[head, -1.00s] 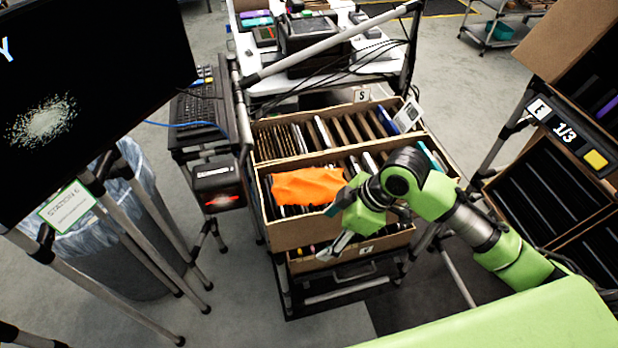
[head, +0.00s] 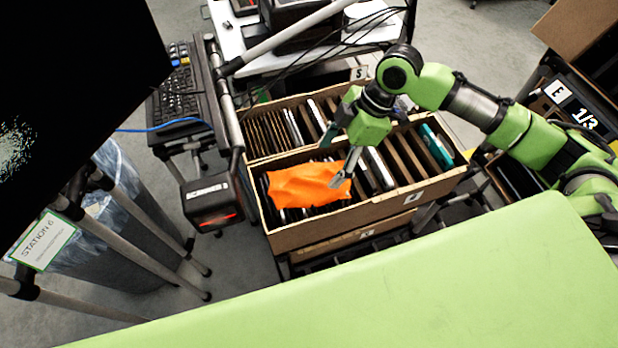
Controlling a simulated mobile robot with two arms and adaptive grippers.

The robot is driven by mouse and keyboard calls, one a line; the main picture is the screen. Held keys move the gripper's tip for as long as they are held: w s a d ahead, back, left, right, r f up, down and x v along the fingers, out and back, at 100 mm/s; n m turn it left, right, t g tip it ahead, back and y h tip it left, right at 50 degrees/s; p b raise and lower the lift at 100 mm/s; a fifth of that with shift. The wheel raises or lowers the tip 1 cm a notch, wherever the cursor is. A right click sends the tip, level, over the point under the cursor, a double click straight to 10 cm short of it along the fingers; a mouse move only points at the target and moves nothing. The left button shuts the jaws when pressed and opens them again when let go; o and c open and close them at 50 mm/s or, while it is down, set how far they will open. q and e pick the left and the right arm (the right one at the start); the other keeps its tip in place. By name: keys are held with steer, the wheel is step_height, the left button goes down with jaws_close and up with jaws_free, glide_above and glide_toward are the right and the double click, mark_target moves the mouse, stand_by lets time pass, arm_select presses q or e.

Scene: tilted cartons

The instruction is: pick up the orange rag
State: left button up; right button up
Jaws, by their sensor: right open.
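The orange rag (head: 300,186) lies crumpled on top of the upright items in the front carton (head: 330,226), toward its left side. My right gripper (head: 336,160) is open and sits just above and beside the rag's right end. One finger overlaps the rag's right edge in the picture. I cannot tell whether it touches the cloth. My left gripper is out of view.
A second carton (head: 262,106) with upright items stands behind the front one. A metal rail (head: 290,36) crosses above it. A black scanner-like device (head: 212,203) sits left of the front carton. A dark screen (head: 70,80) fills the upper left.

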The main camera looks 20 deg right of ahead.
mark_target(310, 180)
steer(key=shift+w+x, duration=0.2)
steer(key=shift+x, duration=1)
steer(key=shift+s+a+f+p, duration=0.1)
steer(key=shift+a+f+p, duration=0.6)
steer(key=shift+a, duration=0.25)
steer(key=shift+p+x, duration=0.35)
steer(key=shift+x, duration=0.85)
steer(key=shift+a+f, duration=0.25)
steer(key=shift+a, duration=0.05)
steer(key=shift+f, duration=0.15)
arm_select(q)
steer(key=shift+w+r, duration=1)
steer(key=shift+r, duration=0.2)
arm_select(e)
steer(key=c, duration=1.1)
